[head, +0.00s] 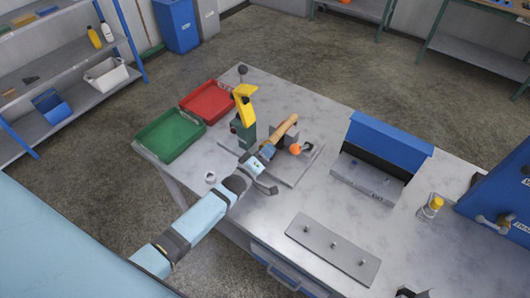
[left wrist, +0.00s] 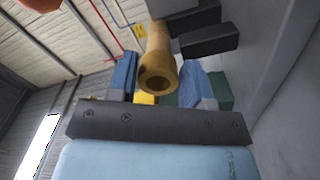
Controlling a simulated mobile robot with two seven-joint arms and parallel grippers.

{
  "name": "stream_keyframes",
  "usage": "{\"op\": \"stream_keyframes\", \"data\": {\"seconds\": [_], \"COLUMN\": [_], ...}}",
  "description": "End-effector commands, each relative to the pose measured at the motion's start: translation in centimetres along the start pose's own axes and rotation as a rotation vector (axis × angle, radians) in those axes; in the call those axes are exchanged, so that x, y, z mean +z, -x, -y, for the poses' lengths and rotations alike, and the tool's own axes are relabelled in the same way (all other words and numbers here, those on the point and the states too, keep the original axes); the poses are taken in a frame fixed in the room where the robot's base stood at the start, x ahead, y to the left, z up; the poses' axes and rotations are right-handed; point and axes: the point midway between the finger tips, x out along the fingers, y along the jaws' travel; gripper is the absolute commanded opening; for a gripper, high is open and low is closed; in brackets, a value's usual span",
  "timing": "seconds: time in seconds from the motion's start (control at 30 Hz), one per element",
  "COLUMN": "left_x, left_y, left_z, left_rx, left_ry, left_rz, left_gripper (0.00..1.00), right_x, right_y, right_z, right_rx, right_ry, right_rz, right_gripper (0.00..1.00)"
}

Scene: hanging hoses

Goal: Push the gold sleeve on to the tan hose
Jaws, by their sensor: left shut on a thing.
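The tan hose (head: 284,131) slants above the grey plate on the table, held near a grey block. My left gripper (head: 268,152) is at the hose's near lower end. In the left wrist view, a gold, hollow tube end, the gold sleeve (left wrist: 158,77), lies between the blue fingers of my left gripper (left wrist: 160,88), its open end facing the camera. The gripper is shut on it. The tan hose (left wrist: 159,38) runs on behind the sleeve in line with it. The seam between them is too unclear to tell how far they overlap.
A yellow-topped green fixture (head: 244,105) stands close left of the hose, and an orange ball (head: 296,149) close right. Red (head: 207,101) and green (head: 168,135) trays lie left. A small ring (head: 210,177) and a grey panel (head: 332,249) lie nearer. A blue-topped box (head: 390,142) stands right.

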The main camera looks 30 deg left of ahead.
Motion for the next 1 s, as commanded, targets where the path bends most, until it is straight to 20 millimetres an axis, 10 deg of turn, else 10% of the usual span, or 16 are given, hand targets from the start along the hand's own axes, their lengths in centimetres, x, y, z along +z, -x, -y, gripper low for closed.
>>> {"op": "stream_keyframes", "data": {"seconds": [1.0], "left_x": [0.01], "left_y": [-0.72], "left_z": [0.03], "left_rx": [0.001], "left_ry": [0.000], "left_rz": [0.000], "left_gripper": [0.23], "right_x": [0.09], "right_y": [-0.06], "right_z": [0.01], "right_rx": [0.000], "right_ry": [0.000], "right_rz": [0.000], "right_gripper": [0.43]}}
